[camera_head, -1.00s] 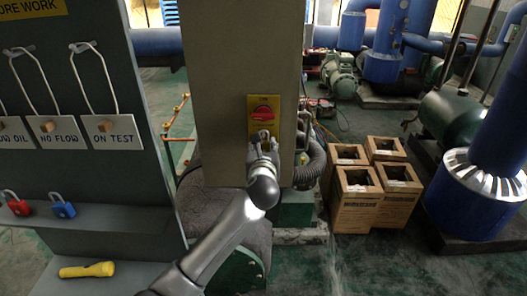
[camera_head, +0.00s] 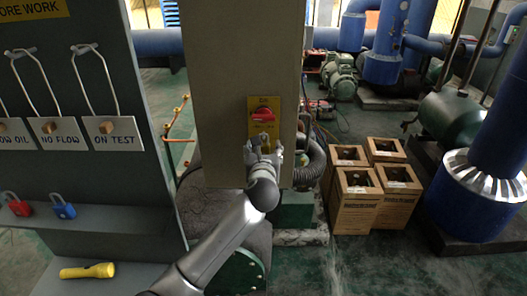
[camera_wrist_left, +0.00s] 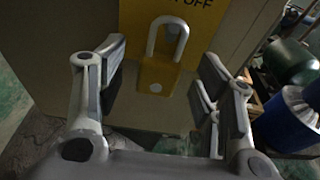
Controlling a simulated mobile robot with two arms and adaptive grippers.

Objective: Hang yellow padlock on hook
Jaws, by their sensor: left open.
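The yellow padlock (camera_wrist_left: 157,76) with its grey shackle (camera_wrist_left: 168,35) is upright against the yellow switch plate in the left wrist view. It is small in the head view (camera_head: 265,141), below the red switch handle (camera_head: 263,113) and partly hidden by my fingers. My left gripper (camera_head: 263,149) is open. Its fingers (camera_wrist_left: 162,70) stand apart on either side of the padlock, with visible gaps. What holds the padlock up, and whether its shackle is round a hook, I cannot tell. My right gripper is not in view.
A dark board at left carries hanging tags, including the ON TEST tag (camera_head: 111,133). A red padlock (camera_head: 20,208) and a blue padlock (camera_head: 62,207) are on its ledge. A yellow flashlight (camera_head: 87,271) lies below. Cardboard boxes (camera_head: 357,205) stand right of the grey cabinet (camera_head: 222,100).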

